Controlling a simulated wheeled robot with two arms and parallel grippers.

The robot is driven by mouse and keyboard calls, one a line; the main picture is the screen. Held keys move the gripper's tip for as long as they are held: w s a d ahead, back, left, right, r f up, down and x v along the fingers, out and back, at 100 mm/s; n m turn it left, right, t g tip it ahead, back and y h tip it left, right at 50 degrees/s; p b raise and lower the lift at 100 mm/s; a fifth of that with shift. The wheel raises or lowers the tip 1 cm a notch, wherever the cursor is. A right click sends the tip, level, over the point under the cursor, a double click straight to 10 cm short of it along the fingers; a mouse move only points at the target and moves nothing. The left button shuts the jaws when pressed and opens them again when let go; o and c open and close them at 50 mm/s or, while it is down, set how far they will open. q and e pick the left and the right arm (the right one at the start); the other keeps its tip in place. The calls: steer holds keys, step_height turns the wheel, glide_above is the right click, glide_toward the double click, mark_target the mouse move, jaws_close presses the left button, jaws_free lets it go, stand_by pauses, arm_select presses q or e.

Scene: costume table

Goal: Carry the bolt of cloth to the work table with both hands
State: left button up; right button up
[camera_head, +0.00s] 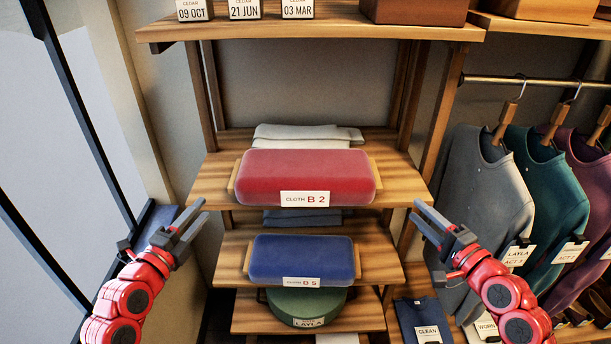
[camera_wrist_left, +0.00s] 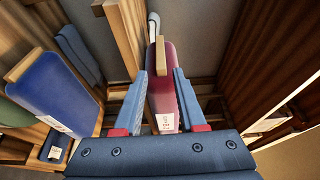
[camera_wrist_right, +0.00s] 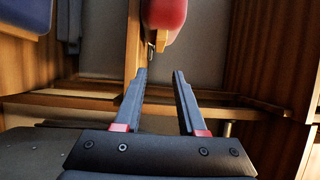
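A red bolt of cloth (camera_head: 270,170) labelled "CLOTH B 2" lies level on a wooden shelf, with a flat wooden end showing at each side. A blue bolt (camera_head: 300,255) labelled "B 5" lies on the shelf below. My left gripper (camera_head: 196,216) is open and empty, left of the red bolt and apart from it. In the left wrist view the red bolt (camera_wrist_left: 163,85) shows end-on beyond and between the fingers. My right gripper (camera_head: 424,214) is open and empty, right of the red bolt. The right wrist view shows the red bolt (camera_wrist_right: 163,14) at the top. No work table is identifiable.
Folded pale cloth (camera_head: 300,133) lies behind the red bolt. A green round item (camera_head: 305,304) sits on the lowest shelf. Wooden posts (camera_head: 425,140) flank the shelves. Costumes (camera_head: 485,190) hang at right. An upper shelf (camera_head: 320,30) holds date cards and a box. A wall is left.

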arm_select(q)
steer(key=x, duration=1.4)
steer(key=shift+w, duration=0.3)
arm_select(e)
steer(key=x, duration=1.4)
steer(key=shift+w+a, duration=0.1)
steer(key=shift+w, duration=0.1)
arm_select(q)
jaws_close()
arm_select(e)
jaws_close()
